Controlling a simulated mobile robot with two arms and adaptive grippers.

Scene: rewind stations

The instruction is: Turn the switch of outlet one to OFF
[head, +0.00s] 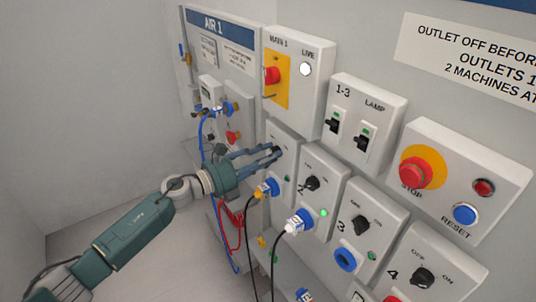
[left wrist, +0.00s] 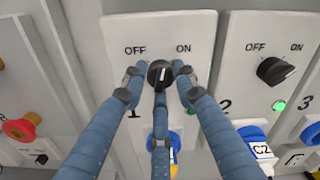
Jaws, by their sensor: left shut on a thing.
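The outlet one panel (head: 283,133) is a white box with OFF at left and ON at right. Its black rotary switch (left wrist: 160,73) shows in the left wrist view; its white line stands near upright, leaning slightly toward ON. My left gripper (head: 274,154) has its three blue fingers around this switch, two at the sides and one below; they also show in the left wrist view (left wrist: 159,84). It is shut on the switch. In the head view the fingers hide most of the switch. My right gripper is not in view.
Outlet two's switch (head: 312,183) is close at the right, with a lit green lamp (head: 323,212).

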